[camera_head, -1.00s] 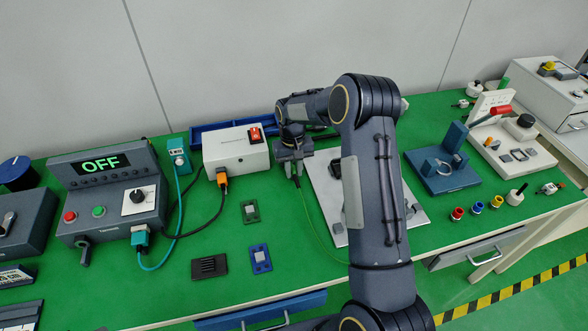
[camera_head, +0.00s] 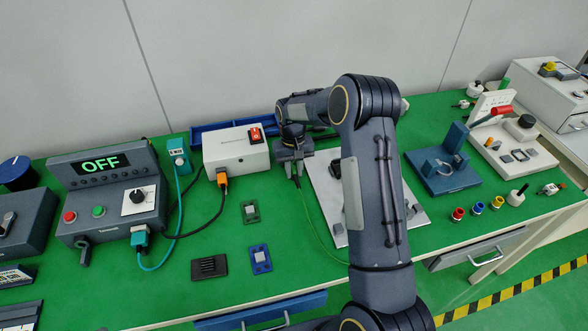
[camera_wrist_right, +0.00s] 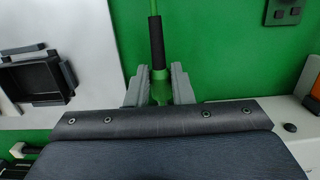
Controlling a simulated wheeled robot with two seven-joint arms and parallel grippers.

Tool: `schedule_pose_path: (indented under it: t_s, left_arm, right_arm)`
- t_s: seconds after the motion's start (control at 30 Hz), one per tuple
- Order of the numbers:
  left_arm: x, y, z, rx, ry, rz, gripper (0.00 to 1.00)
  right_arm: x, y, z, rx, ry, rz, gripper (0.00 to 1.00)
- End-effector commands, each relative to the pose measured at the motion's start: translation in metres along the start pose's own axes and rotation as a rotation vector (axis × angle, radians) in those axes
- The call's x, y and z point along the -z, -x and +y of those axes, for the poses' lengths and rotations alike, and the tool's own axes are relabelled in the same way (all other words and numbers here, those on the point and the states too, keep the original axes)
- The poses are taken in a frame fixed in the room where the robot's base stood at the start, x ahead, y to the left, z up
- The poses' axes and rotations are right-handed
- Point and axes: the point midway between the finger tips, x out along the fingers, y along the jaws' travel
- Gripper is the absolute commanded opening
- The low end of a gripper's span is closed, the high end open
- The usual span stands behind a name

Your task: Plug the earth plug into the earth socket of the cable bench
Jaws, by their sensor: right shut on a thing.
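My right gripper (camera_head: 297,182) points down beside the white box, with its arm reaching across from the right. In the right wrist view my right gripper (camera_wrist_right: 158,88) is shut on the green earth plug (camera_wrist_right: 159,88), whose black sleeve (camera_wrist_right: 156,40) and green cable extend away from the jaws. In the head view the green cable (camera_head: 313,222) trails from the gripper toward the front of the bench. The plug itself is mostly hidden there. I cannot make out the earth socket in either view. My left gripper is not in view.
A white box (camera_head: 234,150) with a red switch and an orange plug (camera_head: 222,178) stands left of the gripper. A pale plate (camera_head: 326,193) lies to the right, partly behind my arm. A grey console (camera_head: 110,190) reads OFF. Green mat is clear around the small blocks.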

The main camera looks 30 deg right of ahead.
Motion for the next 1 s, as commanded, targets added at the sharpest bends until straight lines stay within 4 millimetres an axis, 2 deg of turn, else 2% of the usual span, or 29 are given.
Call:
schedule_pose_path:
  t_s: [0.57, 1.0]
  left_arm:
    - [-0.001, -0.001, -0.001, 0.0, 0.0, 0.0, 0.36]
    - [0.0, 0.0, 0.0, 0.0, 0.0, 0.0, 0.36]
  right_arm:
    - [0.0, 0.0, 0.0, 0.0, 0.0, 0.0, 0.0]
    - [0.01, 0.001, 0.0, 0.0, -0.001, -0.001, 0.0]
